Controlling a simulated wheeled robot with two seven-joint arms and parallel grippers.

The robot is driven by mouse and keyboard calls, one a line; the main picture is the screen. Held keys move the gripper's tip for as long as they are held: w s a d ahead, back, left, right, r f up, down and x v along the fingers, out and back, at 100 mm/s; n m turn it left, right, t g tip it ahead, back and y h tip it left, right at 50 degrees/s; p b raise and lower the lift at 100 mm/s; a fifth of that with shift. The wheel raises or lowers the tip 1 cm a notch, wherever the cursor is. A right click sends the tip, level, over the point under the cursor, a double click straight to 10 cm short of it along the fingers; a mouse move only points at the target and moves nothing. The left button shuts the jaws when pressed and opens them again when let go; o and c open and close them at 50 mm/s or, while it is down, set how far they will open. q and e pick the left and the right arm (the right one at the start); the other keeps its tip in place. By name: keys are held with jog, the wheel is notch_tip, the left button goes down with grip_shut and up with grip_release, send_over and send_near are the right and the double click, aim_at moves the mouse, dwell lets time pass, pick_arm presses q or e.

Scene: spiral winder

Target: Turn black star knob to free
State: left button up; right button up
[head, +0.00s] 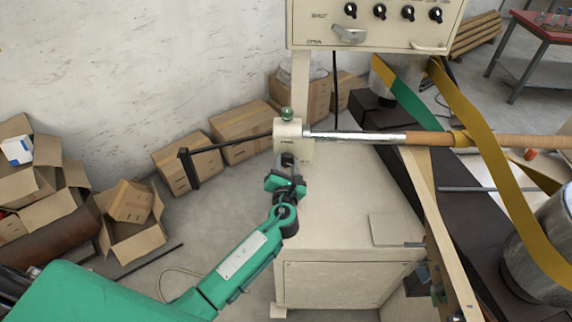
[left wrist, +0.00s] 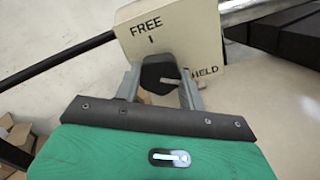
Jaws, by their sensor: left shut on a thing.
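The black star knob (left wrist: 160,74) sits on the front of a cream block (left wrist: 192,34), which carries the words FREE at upper left and HELD at lower right. In the left wrist view, a short mark shows under FREE. My left gripper (head: 288,165) is shut on the knob, with one grey finger on each side of it in the left wrist view (left wrist: 160,82). The fingers hide parts of the knob, and its pointer cannot be read. In the head view the cream block (head: 288,131) stands at the end of a metal shaft (head: 355,136). My right gripper is not in view.
A black crank handle (head: 189,168) sticks out left of the block. A control box (head: 375,22) hangs above. The cream machine cabinet (head: 345,225) is right of my gripper. Yellow belts (head: 500,170) and rollers fill the right side. Cardboard boxes (head: 182,164) stand along the wall.

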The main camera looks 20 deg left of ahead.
pick_arm(q)
jog(key=shift+f+n, duration=0.1)
jog(key=shift+n, duration=0.2)
jog(key=shift+n+b, duration=0.6)
jog(key=shift+n, duration=0.3)
jog(key=n+b, duration=0.1)
jog(key=n, duration=0.1)
jog(key=shift+d+f+n, duration=0.1)
jog(key=shift+n, duration=0.2)
jog(key=n+b, duration=0.1)
jog(key=n, duration=0.1)
jog(key=shift+n+b, duration=0.35)
jog(key=shift+n, duration=0.05)
jog(key=n+b, duration=0.2)
jog(key=n, duration=0.1)
jog(key=shift+n, duration=0.3)
jog(key=n+b, duration=0.3)
jog(key=n, duration=0.2)
jog(key=shift+d, duration=0.1)
jog(key=n+b, duration=0.2)
jog(key=n, duration=0.3)
jog(key=shift+b, duration=0.3)
jog(key=shift+r+n, duration=0.2)
jog(key=shift+n, duration=0.3)
